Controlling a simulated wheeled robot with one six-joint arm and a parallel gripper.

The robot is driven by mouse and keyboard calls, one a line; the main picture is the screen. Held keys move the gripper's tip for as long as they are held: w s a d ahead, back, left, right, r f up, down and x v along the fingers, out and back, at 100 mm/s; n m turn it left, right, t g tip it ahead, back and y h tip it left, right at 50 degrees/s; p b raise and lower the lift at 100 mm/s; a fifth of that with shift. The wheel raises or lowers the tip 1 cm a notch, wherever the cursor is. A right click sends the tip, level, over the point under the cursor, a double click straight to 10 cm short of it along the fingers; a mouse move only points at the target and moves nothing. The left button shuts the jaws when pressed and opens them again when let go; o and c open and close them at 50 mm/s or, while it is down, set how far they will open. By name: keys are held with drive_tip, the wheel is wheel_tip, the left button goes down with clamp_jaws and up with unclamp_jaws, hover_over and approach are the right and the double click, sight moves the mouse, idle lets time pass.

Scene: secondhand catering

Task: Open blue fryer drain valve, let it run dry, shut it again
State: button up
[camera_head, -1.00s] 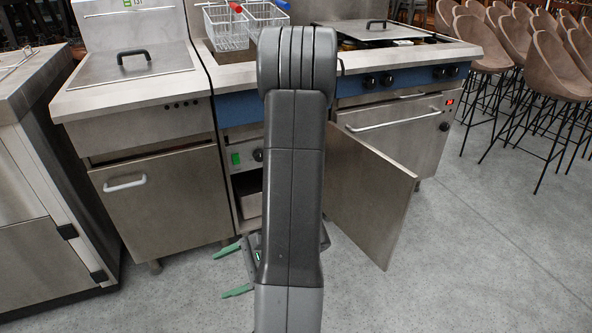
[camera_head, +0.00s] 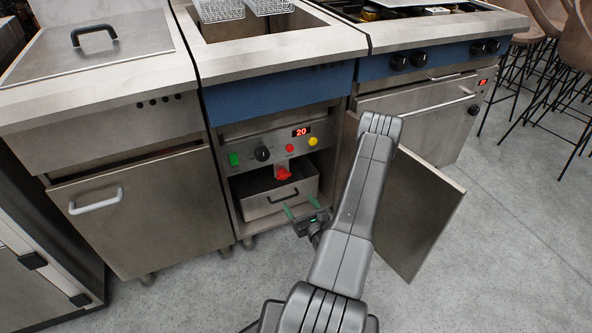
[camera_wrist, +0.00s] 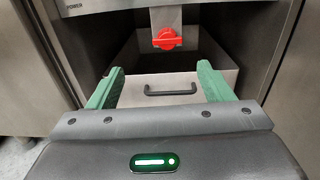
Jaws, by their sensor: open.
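The blue-fronted fryer (camera_head: 278,92) stands in the middle with its cabinet door (camera_head: 425,215) swung open to the right. Inside, a red drain valve handle (camera_head: 284,174) sits under the control panel, and it also shows at the top centre of the wrist view (camera_wrist: 166,38). A metal drain pan (camera_head: 262,203) with a black handle (camera_wrist: 170,89) sits below the valve. My gripper (camera_head: 300,213) is open and empty in front of the pan, below and short of the valve. In the wrist view its green fingers (camera_wrist: 160,88) flank the pan's handle. No flow from the valve is visible.
The control panel has a green switch (camera_head: 233,159), a black knob (camera_head: 262,154) and a red display (camera_head: 301,132) reading 20. A closed cabinet unit (camera_head: 140,210) stands left, a range (camera_head: 420,105) right. Open floor (camera_head: 500,240) lies at right.

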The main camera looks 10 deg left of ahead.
sight(285, 177)
drive_tip(key=shift+h, duration=0.3)
drive_tip(key=b+x, duration=0.1)
drive_tip(key=x, duration=0.6)
drive_tip(key=b+x, duration=0.1)
drive_tip(key=x, duration=0.6)
drive_tip(key=shift+w+d+f, duration=0.15)
drive_tip(key=shift+w+d, duration=0.15)
drive_tip(key=shift+d, duration=0.05)
drive_tip(key=c, duration=1)
drive_tip(key=shift+m, duration=0.3)
